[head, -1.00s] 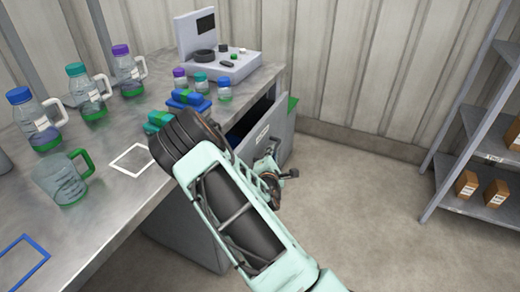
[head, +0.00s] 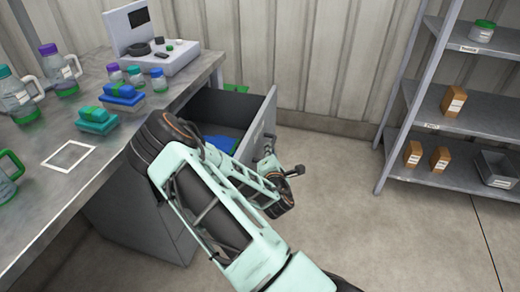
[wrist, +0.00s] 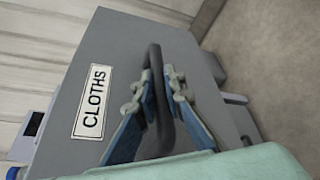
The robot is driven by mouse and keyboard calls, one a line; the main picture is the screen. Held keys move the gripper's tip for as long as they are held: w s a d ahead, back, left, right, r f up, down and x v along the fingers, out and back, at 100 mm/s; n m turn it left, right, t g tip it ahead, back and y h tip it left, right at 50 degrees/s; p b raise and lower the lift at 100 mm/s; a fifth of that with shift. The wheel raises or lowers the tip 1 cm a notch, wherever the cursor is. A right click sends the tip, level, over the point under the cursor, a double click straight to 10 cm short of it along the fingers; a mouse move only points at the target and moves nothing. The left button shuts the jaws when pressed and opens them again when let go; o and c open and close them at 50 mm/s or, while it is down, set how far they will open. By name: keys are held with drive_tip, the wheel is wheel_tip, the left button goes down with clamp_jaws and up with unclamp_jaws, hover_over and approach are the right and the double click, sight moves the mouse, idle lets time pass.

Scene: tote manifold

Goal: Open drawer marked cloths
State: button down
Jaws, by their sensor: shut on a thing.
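The drawer marked cloths (head: 262,125) is pulled out from under the workbench (head: 60,190), and its inside shows blue and green cloth (head: 221,143). In the wrist view its grey front (wrist: 105,50) fills much of the picture, with the white CLOTHS label (wrist: 92,101) left of a dark bar handle (wrist: 156,75). My gripper (wrist: 158,85) is shut on this handle, one finger on each side of the bar. In the head view my arm hides part of the drawer front and most of the gripper.
On the bench are folded cloths (head: 122,96), bottles and jugs (head: 60,75), and a grey device (head: 165,58). A metal shelf (head: 460,100) with boxes stands at the right. The floor (head: 360,220) between shelf and drawer is clear.

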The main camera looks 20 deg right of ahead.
drive_tip(key=s+d, duration=0.4)
drive_tip(key=d, duration=0.1)
drive_tip(key=shift+d, duration=0.25)
drive_tip(key=c, duration=2)
unclamp_jaws()
drive_tip(key=shift+s, duration=0.1)
drive_tip(key=v, duration=0.7)
drive_tip(key=shift+s+a+r, duration=0.1)
drive_tip(key=shift+s, duration=0.05)
